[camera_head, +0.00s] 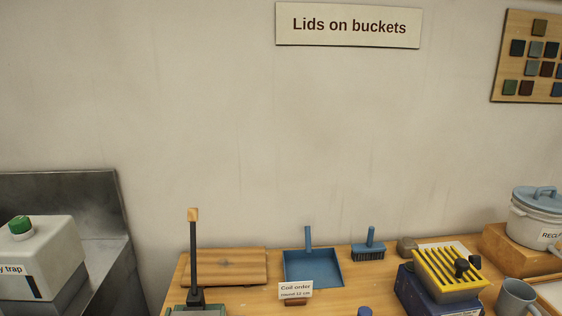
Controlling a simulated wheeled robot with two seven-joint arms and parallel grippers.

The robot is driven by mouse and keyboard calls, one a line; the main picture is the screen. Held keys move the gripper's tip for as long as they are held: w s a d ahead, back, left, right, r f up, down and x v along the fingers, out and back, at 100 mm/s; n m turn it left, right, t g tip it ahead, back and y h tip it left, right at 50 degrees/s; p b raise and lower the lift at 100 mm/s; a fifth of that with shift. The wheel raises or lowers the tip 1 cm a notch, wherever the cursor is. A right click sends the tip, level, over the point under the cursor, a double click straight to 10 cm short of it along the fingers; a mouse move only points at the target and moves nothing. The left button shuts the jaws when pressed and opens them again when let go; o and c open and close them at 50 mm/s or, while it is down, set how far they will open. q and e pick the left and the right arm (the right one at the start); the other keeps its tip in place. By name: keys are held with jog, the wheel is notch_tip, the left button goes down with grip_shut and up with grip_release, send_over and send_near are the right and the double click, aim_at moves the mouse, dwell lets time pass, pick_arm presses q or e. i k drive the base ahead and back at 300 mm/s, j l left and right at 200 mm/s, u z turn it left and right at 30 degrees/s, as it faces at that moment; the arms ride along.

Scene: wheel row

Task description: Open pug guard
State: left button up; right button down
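A yellow guard with black stripes (436,272) sits at the lower right, tilted, on top of a dark blue box-shaped machine (411,295). It looks like the pug guard and appears to lie down over the machine. What is under the guard is hidden, and the machine's lower part is cut off by the picture's bottom edge. Neither of my grippers is in view.
A wooden table holds a board (224,266), a blue dustpan (313,268), a brush (369,247), a "Coil order" card (295,289) and an upright black lever (193,255). A grey mug (515,297) and lidded bucket (539,215) stand right of the guard.

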aim_at(461, 265)
jog(key=z, duration=0.4)
jog(key=j+z, duration=0.15)
jog(key=z, duration=0.25)
jog(key=k+z, duration=0.1)
jog(key=z, duration=0.3)
jog(key=j+z, duration=0.1)
jog(key=z, duration=0.3)
